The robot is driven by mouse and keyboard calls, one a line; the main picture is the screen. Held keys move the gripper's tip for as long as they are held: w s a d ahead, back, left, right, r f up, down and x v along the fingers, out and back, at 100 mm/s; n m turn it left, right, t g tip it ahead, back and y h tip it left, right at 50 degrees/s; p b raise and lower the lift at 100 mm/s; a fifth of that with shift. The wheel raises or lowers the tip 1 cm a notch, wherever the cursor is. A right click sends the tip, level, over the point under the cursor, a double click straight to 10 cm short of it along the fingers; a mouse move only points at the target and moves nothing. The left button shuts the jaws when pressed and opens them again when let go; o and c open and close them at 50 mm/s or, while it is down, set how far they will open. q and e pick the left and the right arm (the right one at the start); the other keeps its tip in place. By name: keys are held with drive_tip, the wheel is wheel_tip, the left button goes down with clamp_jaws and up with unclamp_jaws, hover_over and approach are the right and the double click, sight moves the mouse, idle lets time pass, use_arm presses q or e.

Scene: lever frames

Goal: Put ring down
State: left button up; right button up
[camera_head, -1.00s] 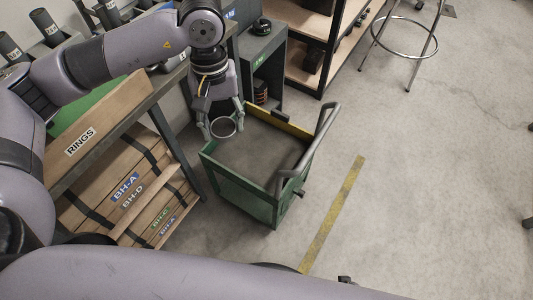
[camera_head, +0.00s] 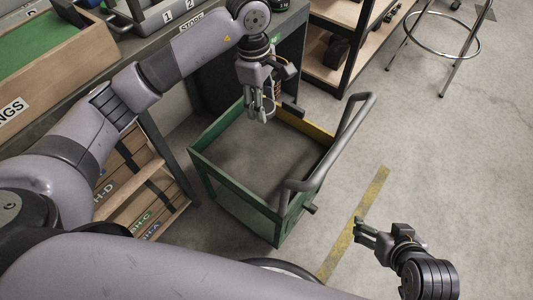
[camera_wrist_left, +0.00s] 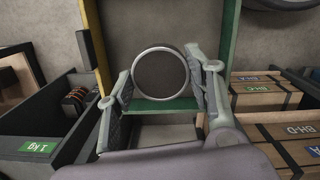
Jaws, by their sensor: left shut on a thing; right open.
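A grey metal ring (camera_wrist_left: 160,49) is between the fingers of my left gripper (camera_wrist_left: 162,85) in the left wrist view. In the head view my left gripper (camera_head: 263,112) is shut on it, pointing down over the far part of the green cart (camera_head: 235,205). There the ring is mostly hidden by the fingers. The cart's top is an open tray with a bare grey floor (camera_head: 250,160). The gap between ring and tray cannot be judged. My right gripper (camera_head: 362,234) is open and empty, right of the cart above the floor.
The cart has a grey push handle (camera_head: 345,135) on its right and a yellow far edge. A workbench with a wooden rings box (camera_head: 50,90) stands at left. Shelves (camera_head: 345,45) and a stool (camera_head: 440,40) stand behind. The floor at right is clear.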

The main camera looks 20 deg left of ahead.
use_arm(q)
drive_tip(key=shift+w+f, duration=0.1)
drive_tip(key=shift+f, duration=0.3)
drive_tip(key=b, duration=0.2)
hover_over(265, 154)
wheel_tip(265, 154, down, 9)
wheel_tip(265, 154, down, 6)
drive_tip(key=shift+a+f+b, duration=0.1)
drive_tip(key=shift+a+b, duration=0.05)
drive_tip(key=shift+b, duration=0.7)
wheel_tip(265, 154, down, 4)
drive_tip(key=shift+r+b, duration=0.1)
drive_tip(key=shift+b, duration=0.45)
drive_tip(key=shift+f, duration=0.25)
use_arm(e)
drive_tip(key=w+a+r+t+y, duration=0.2)
drive_tip(key=w+r+t, duration=0.3)
drive_tip(key=r, duration=0.4)
drive_tip(key=w+a+r+t+y, duration=0.1)
drive_tip(key=w+a+r+t, duration=0.2)
drive_tip(key=r+t, duration=0.4)
drive_tip(key=shift+w+r+n+t+y, duration=0.35)
drive_tip(key=shift+w+r, duration=0.55)
drive_tip(key=shift+r, duration=0.5)
drive_tip(key=shift+a, duration=0.1)
